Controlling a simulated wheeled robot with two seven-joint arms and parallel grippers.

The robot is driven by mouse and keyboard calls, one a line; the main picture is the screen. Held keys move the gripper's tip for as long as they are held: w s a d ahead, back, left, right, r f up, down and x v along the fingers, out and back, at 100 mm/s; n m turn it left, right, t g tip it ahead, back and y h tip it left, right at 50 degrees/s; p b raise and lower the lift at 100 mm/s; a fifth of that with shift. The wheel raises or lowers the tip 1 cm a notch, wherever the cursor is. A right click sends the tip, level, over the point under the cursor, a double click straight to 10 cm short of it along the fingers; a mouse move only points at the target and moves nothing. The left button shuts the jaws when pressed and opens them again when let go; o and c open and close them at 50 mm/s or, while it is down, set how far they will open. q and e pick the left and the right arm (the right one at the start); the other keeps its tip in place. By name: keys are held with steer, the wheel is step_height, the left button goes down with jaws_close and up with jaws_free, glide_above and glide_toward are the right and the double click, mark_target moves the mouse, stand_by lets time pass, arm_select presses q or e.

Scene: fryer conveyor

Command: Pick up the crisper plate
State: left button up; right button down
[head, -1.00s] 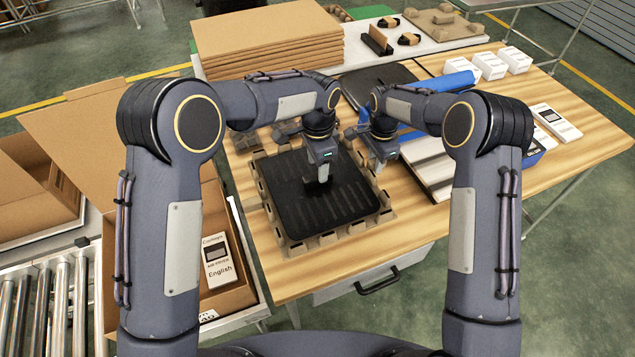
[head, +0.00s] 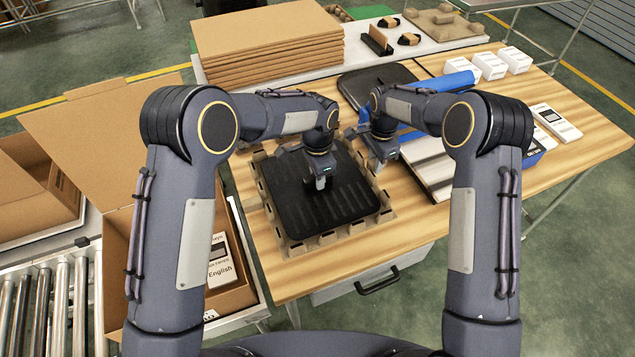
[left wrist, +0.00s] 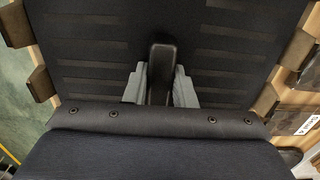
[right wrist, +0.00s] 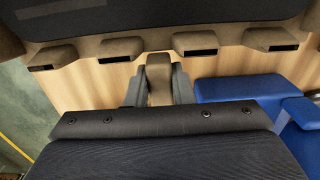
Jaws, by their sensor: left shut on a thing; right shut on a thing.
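The crisper plate (head: 345,205) is a black, slotted square plate lying in a tan moulded tray (head: 329,239). The tray's raised tabs stand around it. My left gripper (head: 321,186) is over the plate's middle, shut on its upright black handle (left wrist: 161,72). The slotted plate surface (left wrist: 225,42) fills the upper left wrist view. My right gripper (head: 377,167) is at the tray's right edge. In the right wrist view its fingers are shut on a tan tab of the tray (right wrist: 158,74). The plate and tray appear level; any gap between them cannot be made out.
A blue roll (head: 452,82) and a blue box lie right of the tray, near my right gripper. A dark, flat item (head: 375,82) lies behind. An open carton (head: 238,293) with a printed booklet stands left. The table's front right is clear.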

arm_select(q)
jaws_close()
step_height(320, 180, up, 10)
steer(key=shift+r, duration=0.1)
arm_select(e)
steer(key=c, duration=1.2)
jaws_free()
steer(key=shift+o, duration=0.2)
step_height(320, 180, up, 12)
